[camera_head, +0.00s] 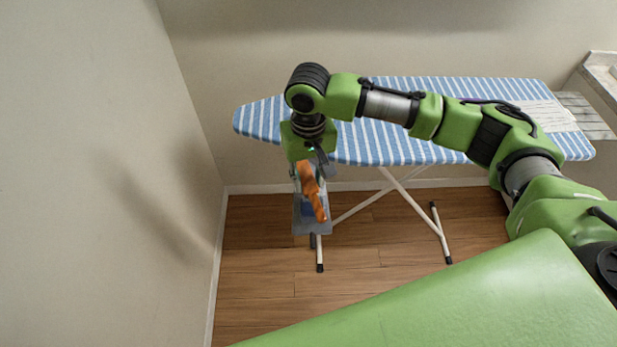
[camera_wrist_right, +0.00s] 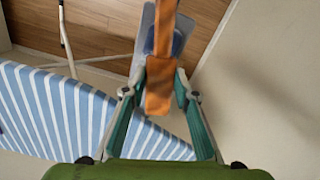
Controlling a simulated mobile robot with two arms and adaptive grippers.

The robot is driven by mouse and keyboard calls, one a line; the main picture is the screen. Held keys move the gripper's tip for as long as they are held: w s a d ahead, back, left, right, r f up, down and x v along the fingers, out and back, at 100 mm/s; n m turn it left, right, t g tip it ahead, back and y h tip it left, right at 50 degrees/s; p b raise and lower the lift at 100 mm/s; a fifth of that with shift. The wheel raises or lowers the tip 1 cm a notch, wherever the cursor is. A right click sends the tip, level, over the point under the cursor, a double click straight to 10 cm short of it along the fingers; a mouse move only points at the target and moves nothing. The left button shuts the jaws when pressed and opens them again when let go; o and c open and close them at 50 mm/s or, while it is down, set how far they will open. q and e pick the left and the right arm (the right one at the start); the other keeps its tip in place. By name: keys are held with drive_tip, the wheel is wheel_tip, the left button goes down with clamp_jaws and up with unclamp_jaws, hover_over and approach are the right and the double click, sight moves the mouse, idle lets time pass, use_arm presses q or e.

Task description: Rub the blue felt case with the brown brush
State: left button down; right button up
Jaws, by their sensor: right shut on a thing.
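The brown brush (camera_head: 312,190), orange-brown and long, hangs tilted below my right gripper (camera_head: 309,168) in the head view. In the right wrist view the brush (camera_wrist_right: 160,82) lies between the fingertips of the right gripper (camera_wrist_right: 160,97), which is shut on it. A blue thing, apparently the blue felt case (camera_head: 307,209), shows behind the brush on a grey tray-like surface (camera_head: 299,226). The case (camera_wrist_right: 179,42) is also partly hidden by the brush in the wrist view. I cannot tell whether brush and case touch. My left gripper is not in view.
An ironing board (camera_head: 400,140) with a blue-and-white striped cover stands behind the brush, under my right arm. Its white legs (camera_head: 425,217) reach the wooden floor (camera_head: 265,260). A plain wall (camera_head: 185,180) is close on the left. A pale slatted surface (camera_head: 585,115) stands at the right.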

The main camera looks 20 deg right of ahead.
drive_tip(key=shift+f, duration=1)
idle(0.4)
